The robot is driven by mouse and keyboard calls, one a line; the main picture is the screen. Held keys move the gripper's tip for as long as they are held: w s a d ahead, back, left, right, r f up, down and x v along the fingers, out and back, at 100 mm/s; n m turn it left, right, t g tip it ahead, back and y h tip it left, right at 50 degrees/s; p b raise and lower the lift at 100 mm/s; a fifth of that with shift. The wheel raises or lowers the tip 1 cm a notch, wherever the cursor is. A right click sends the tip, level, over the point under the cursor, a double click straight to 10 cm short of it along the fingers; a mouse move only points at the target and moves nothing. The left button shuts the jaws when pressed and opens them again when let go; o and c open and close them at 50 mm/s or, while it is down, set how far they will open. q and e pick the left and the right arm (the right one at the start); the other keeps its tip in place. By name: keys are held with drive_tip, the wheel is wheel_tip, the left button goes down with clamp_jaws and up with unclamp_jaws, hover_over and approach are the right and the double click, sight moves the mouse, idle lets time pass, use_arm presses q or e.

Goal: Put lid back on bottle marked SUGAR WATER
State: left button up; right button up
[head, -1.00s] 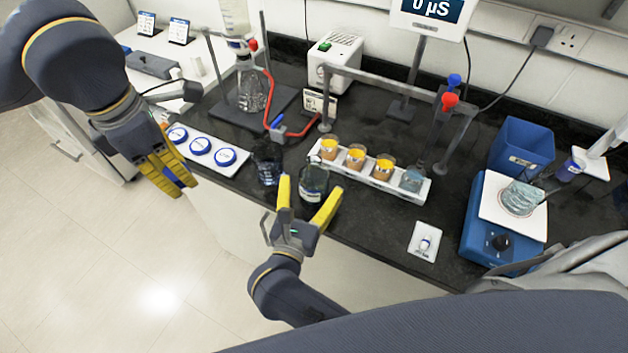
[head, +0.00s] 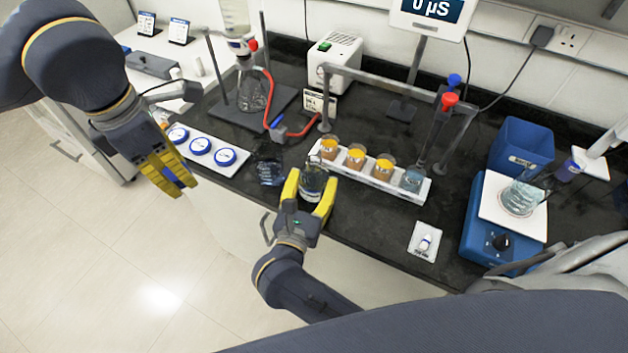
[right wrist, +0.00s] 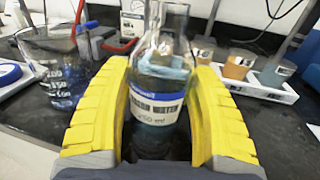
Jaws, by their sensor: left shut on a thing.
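The bottle marked SUGAR WATER (head: 313,180) is clear glass and stands upright near the front edge of the black bench. Its label shows in the right wrist view (right wrist: 157,106), partly blurred, and no lid shows on its neck. My right gripper (head: 307,195) has its yellow fingers on either side of the bottle, close to the glass and still open. My left gripper (head: 178,178) is off the bench's front edge at the left, shut on a blue lid (head: 186,182) that its fingers mostly hide.
A white strip with blue-rimmed lids (head: 200,147) lies left of the bottle. A dark-tinted beaker (head: 268,165) stands close on its left. A white rack of small beakers (head: 372,178) stands behind on the right. A blue stirrer (head: 500,225) is further right.

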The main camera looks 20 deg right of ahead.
sight(313, 162)
drive_tip(key=c, duration=0.9)
wheel_tip(313, 162, up, 10)
drive_tip(key=shift+r, duration=0.1)
idle(0.4)
drive_tip(key=o, duration=0.9)
drive_tip(key=c, duration=0.9)
